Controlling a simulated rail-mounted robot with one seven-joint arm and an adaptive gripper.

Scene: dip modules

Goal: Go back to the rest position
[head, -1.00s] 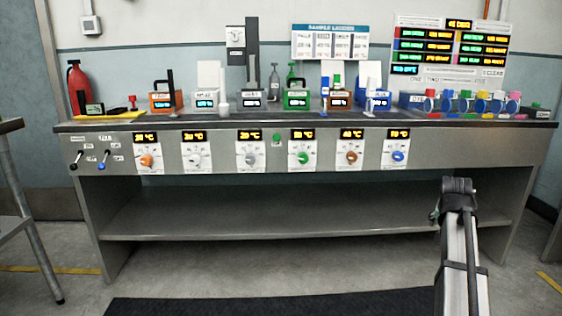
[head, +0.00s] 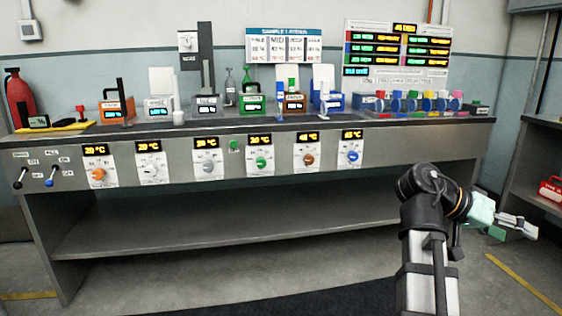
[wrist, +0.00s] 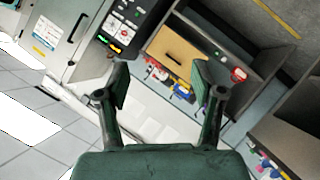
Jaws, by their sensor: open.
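My gripper (head: 520,226) shows at the right of the head view, held out to the right of my arm, in front of the bench's right end and apart from it. In the wrist view my gripper (wrist: 160,88) has its two dark green fingers spread apart, with nothing between them. The bench (head: 268,205) with its coloured dip modules stands clear of the gripper. The orange module (head: 116,108), green module (head: 256,104) and blue module (head: 330,102) stand on its top.
A row of coloured items (head: 425,100) stands at the bench's right end. A shelf unit (head: 540,125) with a red box (head: 551,189) is at the far right. A red extinguisher (head: 20,95) stands at the left. The floor between bench and shelf unit looks clear.

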